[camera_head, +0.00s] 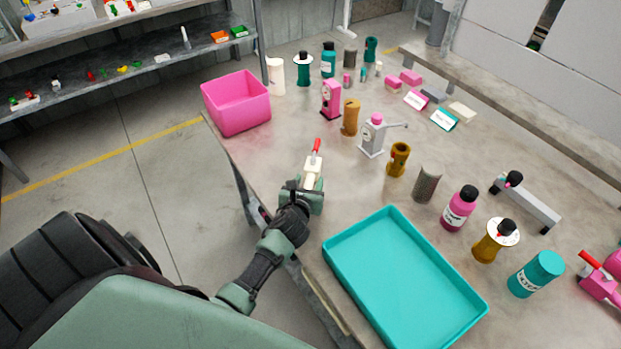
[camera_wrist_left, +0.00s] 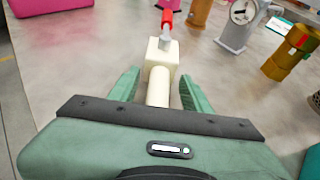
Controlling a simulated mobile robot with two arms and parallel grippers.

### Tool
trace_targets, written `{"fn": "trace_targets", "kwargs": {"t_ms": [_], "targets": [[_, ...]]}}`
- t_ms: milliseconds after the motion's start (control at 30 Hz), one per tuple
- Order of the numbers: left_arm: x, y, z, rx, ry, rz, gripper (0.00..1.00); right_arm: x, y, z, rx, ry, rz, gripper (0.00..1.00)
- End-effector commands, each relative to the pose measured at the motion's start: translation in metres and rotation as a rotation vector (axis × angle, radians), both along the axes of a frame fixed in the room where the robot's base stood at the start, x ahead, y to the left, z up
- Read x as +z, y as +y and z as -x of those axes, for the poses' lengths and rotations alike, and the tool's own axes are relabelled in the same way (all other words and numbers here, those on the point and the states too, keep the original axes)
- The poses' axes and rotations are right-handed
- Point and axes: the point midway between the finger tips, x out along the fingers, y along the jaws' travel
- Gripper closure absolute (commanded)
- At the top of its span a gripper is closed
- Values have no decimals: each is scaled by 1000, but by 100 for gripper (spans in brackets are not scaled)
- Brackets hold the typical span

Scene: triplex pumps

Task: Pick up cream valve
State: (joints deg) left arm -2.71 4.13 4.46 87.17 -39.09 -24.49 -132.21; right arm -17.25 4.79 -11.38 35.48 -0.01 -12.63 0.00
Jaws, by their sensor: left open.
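The cream valve (camera_head: 313,172) lies on the table near its left edge in the head view, with a red handle at its far end. In the left wrist view the cream valve (camera_wrist_left: 161,62) has a square block and a round cream body pointing toward me. My left gripper (camera_head: 303,190) is at the near end of the valve. In the left wrist view its two green fingers (camera_wrist_left: 159,88) stand open on either side of the round body, with gaps visible on both sides. My right gripper is not in view.
A teal tray (camera_head: 402,285) lies to the right of my left arm. A pink bin (camera_head: 237,103) stands at the table's far left. A grey pump with a gauge (camera_head: 373,137), brown parts (camera_head: 398,159) and bottles (camera_head: 459,208) stand farther right. Bare table surrounds the valve.

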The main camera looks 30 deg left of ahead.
Motion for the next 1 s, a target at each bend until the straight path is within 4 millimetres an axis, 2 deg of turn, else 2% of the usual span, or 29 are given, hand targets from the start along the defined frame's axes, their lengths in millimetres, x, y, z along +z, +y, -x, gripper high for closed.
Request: {"fn": "trace_targets", "kwargs": {"t_ms": [100, 267, 300, 1000], "targets": [[0, 0, 0, 0, 0, 0, 52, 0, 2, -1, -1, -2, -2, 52], [0, 0, 1, 0, 0, 1, 96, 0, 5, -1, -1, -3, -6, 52], [0, 0, 1, 0, 0, 1, 100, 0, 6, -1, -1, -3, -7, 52], [0, 0, 1, 1, 1, 1, 100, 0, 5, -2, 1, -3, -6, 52]]}}
